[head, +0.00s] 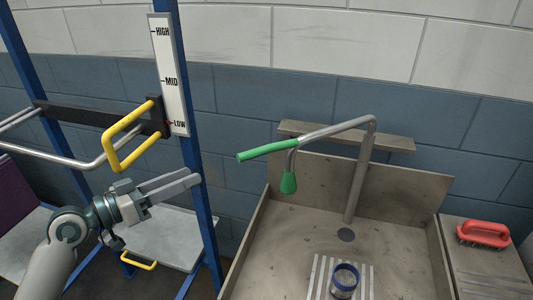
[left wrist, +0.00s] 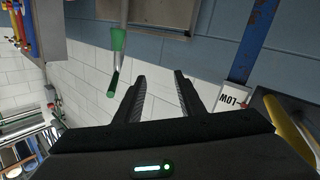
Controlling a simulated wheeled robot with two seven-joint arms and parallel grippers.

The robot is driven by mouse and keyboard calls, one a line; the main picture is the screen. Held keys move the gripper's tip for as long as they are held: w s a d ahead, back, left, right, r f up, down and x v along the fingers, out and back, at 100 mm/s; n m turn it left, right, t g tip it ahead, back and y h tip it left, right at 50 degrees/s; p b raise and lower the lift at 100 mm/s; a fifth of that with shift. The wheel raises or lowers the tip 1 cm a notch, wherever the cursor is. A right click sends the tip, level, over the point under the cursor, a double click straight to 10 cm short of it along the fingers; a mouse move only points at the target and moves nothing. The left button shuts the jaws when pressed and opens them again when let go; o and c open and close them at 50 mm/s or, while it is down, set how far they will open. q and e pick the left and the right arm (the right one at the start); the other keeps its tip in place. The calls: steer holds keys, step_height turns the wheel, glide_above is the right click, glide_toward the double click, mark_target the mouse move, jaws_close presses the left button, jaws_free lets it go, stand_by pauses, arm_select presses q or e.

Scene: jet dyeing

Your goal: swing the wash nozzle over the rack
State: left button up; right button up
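The wash nozzle (head: 288,183) is a green cone hanging from a bent metal pipe (head: 340,127), which carries a green handle (head: 268,150) pointing left. The nozzle hangs over the sink's left rear part, left of and behind the slatted rack (head: 317,275). A blue-rimmed cup (head: 344,280) stands on the rack. My left gripper (head: 199,178) is left of the green handle and apart from it. In the left wrist view its fingers (left wrist: 162,75) are spread with nothing between them; the green nozzle (left wrist: 118,40) shows beyond them. My right gripper is not in view.
A blue post (head: 205,215) with a HIGH-MID-LOW scale (head: 168,75) stands right by my left gripper. A yellow handle (head: 130,135) is above the gripper. The metal sink (head: 290,250) has raised walls. A red brush (head: 484,233) lies on the right ledge.

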mark_target(261, 148)
arm_select(q)
steer(key=s+d+r+m+g+h, duration=0.2)
steer(key=s+d+r+m, duration=0.1)
steer(key=s+r, duration=0.4)
steer(key=shift+s+d+m+g, duration=0.25)
steer(key=shift+d+m+g, duration=0.05)
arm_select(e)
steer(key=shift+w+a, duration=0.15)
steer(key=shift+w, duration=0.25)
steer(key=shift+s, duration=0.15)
